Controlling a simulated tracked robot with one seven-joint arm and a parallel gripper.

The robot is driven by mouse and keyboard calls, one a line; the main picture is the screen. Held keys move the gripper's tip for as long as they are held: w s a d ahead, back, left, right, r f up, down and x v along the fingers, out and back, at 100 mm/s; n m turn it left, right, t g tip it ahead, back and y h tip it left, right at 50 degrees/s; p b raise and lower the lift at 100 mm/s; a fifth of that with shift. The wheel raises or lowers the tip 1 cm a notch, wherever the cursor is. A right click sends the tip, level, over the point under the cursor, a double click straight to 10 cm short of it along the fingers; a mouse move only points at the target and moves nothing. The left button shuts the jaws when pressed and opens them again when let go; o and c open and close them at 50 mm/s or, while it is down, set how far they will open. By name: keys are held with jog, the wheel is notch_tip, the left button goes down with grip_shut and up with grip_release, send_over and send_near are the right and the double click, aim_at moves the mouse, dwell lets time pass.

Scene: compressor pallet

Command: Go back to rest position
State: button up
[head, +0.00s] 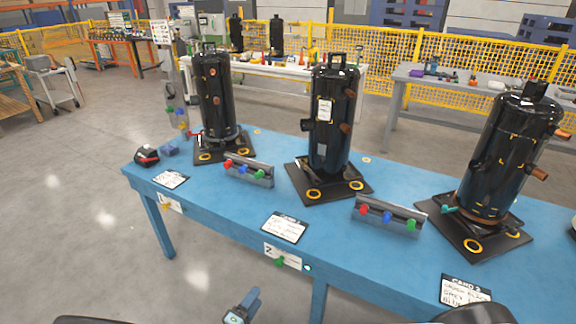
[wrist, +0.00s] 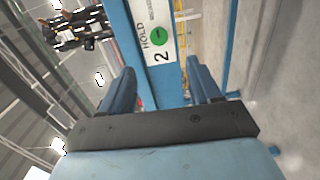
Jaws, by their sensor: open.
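My gripper (head: 243,305) shows at the bottom of the head view, in front of the blue table's near side and apart from it. In the wrist view its two blue-grey fingers (wrist: 162,88) stand wide apart with nothing between them. Beyond the fingers is a white "2 HOLD" label with a green dot (wrist: 158,37). The same label (head: 283,257) is on the table's front edge in the head view. Most of my arm is out of view.
The blue table (head: 265,212) bears three black compressors (head: 213,95), (head: 332,125), (head: 505,160) on dark base plates, two grey blocks with coloured knobs (head: 249,172), (head: 390,214) and paper cards. The grey floor (head: 85,235) left of the table is clear.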

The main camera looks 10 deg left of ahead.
jog(key=w+d+r+m+g, duration=0.35)
jog(key=d+r+g, duration=0.2)
jog(key=r, duration=0.55)
jog(key=w+d+r+m+g, duration=0.4)
jog(key=d+r, duration=0.3)
jog(key=r, duration=0.4)
jog(key=w+d+r+m+g, duration=0.35)
jog(key=d+r+g, duration=0.25)
jog(key=r, duration=0.6)
jog(key=s+d+r+m+y, duration=0.1)
jog(key=s+d+r+y, duration=0.3)
jog(key=d+r, duration=0.95)
jog(key=s+d+r+m+t+y, duration=0.1)
jog(key=s+d+r+t+y, duration=0.2)
jog(key=s+d+r, duration=0.4)
jog(key=shift+s+d+r+t, duration=0.25)
jog(key=shift+s+r+t, duration=0.8)
jog(key=shift+s, duration=1.35)
jog(key=shift+r+g, duration=0.25)
jog(key=shift+g, duration=0.05)
